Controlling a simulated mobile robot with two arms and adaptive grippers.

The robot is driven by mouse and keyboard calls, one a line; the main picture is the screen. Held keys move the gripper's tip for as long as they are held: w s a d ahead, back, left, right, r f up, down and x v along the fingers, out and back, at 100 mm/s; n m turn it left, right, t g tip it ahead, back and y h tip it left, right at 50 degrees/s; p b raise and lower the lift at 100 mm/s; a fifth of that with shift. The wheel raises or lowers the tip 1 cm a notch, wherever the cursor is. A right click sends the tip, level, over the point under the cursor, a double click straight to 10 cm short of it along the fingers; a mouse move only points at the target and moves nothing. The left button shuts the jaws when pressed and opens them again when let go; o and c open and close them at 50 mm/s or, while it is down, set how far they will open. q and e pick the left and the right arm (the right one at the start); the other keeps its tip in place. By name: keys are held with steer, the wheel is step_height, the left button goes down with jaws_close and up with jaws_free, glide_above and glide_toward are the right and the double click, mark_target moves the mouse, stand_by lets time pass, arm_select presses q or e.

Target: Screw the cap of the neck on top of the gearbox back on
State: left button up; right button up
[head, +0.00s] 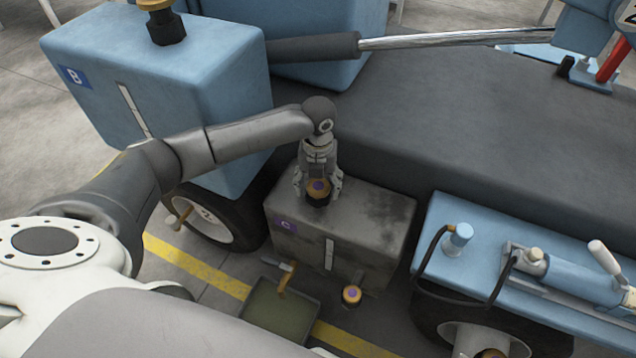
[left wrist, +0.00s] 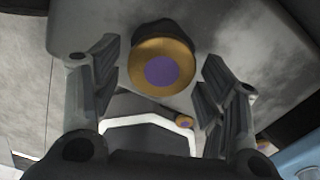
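The gearbox is a dark grey box (head: 385,215) with a purple "C" label. On its top stands a short black neck carrying a gold cap (head: 318,187) with a purple centre; how tightly it sits cannot be seen. My left gripper (head: 318,180) is above the gearbox top, its fingers on either side of the cap. In the left wrist view the cap (left wrist: 162,70) lies between the spread fingers (left wrist: 160,95), with clear gaps on both sides. The gripper is open and holds nothing. My right gripper is not in view.
A similar gold and purple cap (head: 351,294) is low on the gearbox front. Beside it are a tap (head: 283,278) and a tray (head: 262,309) on the floor. A blue box marked "B" (head: 160,85) stands at left; a blue bench with a hose and cylinder (head: 465,215) is at right.

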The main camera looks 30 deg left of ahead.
arm_select(q)
steer(key=c, duration=0.8)
steer(key=shift+o, duration=0.2)
steer(key=shift+r+m, duration=0.1)
steer(key=shift+m, duration=0.2)
steer(key=shift+p, duration=0.3)
steer(key=shift+m, duration=0.6)
steer(key=shift+a+m+p, duration=0.1)
steer(key=shift+m+p, duration=0.5)
steer(key=shift+m, duration=1.1)
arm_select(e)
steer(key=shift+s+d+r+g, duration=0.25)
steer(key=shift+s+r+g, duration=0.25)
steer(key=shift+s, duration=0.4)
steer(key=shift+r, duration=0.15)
